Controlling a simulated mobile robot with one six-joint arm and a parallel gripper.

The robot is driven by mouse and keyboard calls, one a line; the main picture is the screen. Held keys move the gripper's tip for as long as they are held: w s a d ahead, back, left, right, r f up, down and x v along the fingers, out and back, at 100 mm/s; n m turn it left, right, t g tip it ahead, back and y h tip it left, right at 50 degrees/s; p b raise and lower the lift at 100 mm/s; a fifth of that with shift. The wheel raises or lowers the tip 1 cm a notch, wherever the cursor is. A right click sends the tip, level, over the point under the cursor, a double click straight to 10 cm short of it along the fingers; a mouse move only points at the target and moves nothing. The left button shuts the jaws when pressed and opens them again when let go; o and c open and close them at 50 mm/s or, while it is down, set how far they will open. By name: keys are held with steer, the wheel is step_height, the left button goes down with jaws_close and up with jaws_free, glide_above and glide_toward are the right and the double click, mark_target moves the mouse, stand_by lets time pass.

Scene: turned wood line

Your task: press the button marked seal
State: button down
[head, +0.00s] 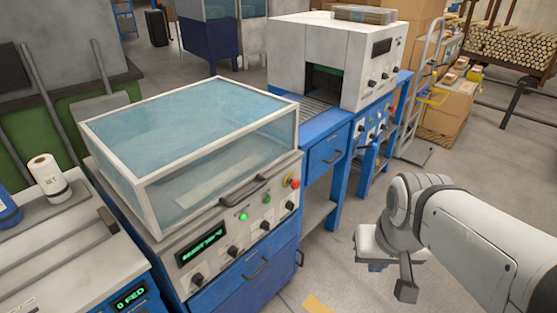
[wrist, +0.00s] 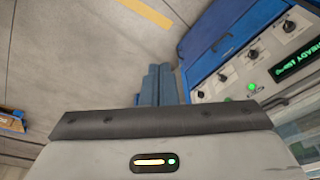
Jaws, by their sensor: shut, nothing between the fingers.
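A blue and grey machine with a clear lid (head: 195,145) stands left of centre in the head view. Its front panel carries a lit green round button or lamp (head: 242,217), several dark knobs, a red knob-like button (head: 294,182) and a green-lit display (head: 202,243). No marking reading "seal" is legible. The panel also shows at the right of the wrist view, with a green light (wrist: 252,87). My gripper (head: 405,288) is shut and empty, right of the panel and apart from it. Its fingers (wrist: 158,85) point over the floor in the wrist view.
A white tunnel machine (head: 335,55) on a blue frame stands behind, with its own knobs. A hand truck (head: 420,85) and cartons are at the back right. A white roll (head: 48,177) stands on the left counter. Open floor lies between my arm and the panel.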

mark_target(268, 200)
steer(key=w+a+f+m+t+b, duration=0.2)
steer(key=w+a+f+t+b, duration=0.3)
steer(key=w+f+b, duration=0.3)
steer(key=w+a+f+m+t+y+b, duration=0.1)
steer(key=w+a+f+m+t+b, duration=0.1)
steer(key=w+a+f+t+b, duration=0.3)
steer(key=w+a+f+m+t+y+b, duration=0.1)
steer(key=w+a+f+t+b, duration=0.4)
steer(key=w+f+b, duration=0.6)
steer(key=w+m+t+b, duration=0.1)
steer(key=w+b, duration=0.5)
steer(key=b, duration=0.2)
steer(key=shift+w+t, duration=0.2)
steer(key=shift+t, duration=0.2)
steer(key=w+a+p, duration=0.2)
steer(key=w+a, duration=0.3)
steer(key=a, duration=0.2)
steer(key=shift+w, duration=0.2)
steer(key=shift+f, duration=0.1)
